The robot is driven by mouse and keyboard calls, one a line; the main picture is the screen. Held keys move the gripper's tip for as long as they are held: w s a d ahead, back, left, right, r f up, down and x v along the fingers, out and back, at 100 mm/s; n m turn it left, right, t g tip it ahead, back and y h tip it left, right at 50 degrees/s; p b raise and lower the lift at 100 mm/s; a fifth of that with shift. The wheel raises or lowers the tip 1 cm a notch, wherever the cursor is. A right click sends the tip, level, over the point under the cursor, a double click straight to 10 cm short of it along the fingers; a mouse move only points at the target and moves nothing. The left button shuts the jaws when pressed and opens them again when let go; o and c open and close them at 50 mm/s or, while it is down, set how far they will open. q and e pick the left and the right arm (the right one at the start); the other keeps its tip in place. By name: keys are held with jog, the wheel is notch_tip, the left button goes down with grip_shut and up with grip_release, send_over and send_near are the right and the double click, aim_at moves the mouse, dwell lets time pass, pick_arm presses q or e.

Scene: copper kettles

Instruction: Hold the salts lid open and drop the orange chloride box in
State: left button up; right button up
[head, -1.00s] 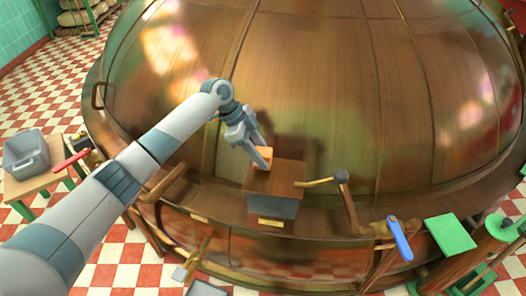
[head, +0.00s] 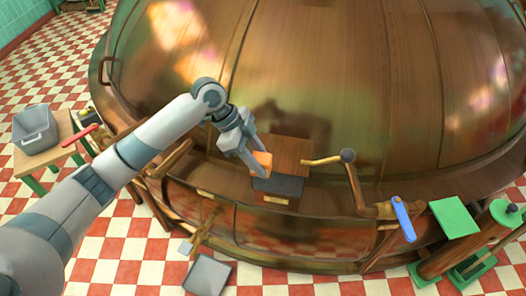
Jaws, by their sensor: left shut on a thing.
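The salts box stands at the foot of the big copper kettle, with a brown wooden-looking lid panel (head: 292,153), a dark part (head: 282,187) below it and a small label on its front edge. I cannot tell whether the lid is raised or shut. My left gripper (head: 255,158) is shut on the orange chloride box (head: 263,164). It holds the box at the left edge of the lid panel, partly in front of it; whether they touch is unclear. My right gripper is not in view.
A brass lever with a dark knob (head: 347,156) reaches close to the lid's right side. A blue handle (head: 403,219) and a green plate (head: 454,218) lie farther right. A grey bin (head: 36,130) sits on a side table at left. A grey tray (head: 207,274) is below.

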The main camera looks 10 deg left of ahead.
pick_arm(q)
jog(key=s, duration=0.5)
jog(key=shift+s, duration=0.4)
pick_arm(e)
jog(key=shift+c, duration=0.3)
